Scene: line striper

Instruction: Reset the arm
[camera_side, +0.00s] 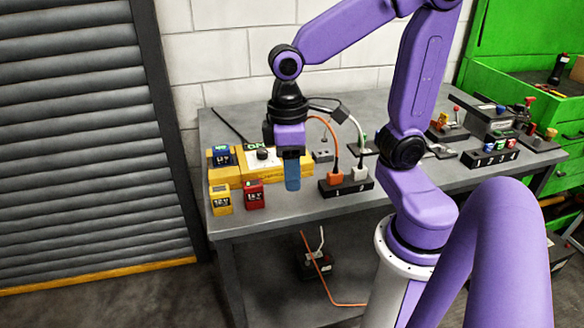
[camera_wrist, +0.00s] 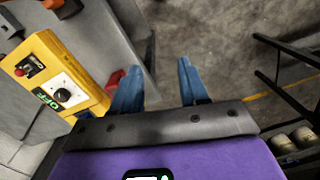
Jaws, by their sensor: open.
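My purple arm reaches over the grey workbench (camera_side: 290,215) from the right. My gripper (camera_side: 292,180) has blue fingers that point down in front of a yellow unit (camera_side: 295,166) on the bench. In the wrist view my gripper (camera_wrist: 158,80) has its two blue fingers spread apart with nothing between them. The yellow unit (camera_wrist: 92,78) shows there to the left, with a black dial, a red button and a label reading OFF. The left finger overlaps a red thing in that view, which is the red battery (camera_side: 254,195) or something near it; I cannot tell if they touch.
A yellow battery (camera_side: 220,199) stands at the bench's front left and a blue battery (camera_side: 222,156) sits in the yellow unit. A black power strip (camera_side: 346,187) holds an orange plug (camera_side: 336,177) and a white plug. A green tool cabinet (camera_side: 510,70) stands at right.

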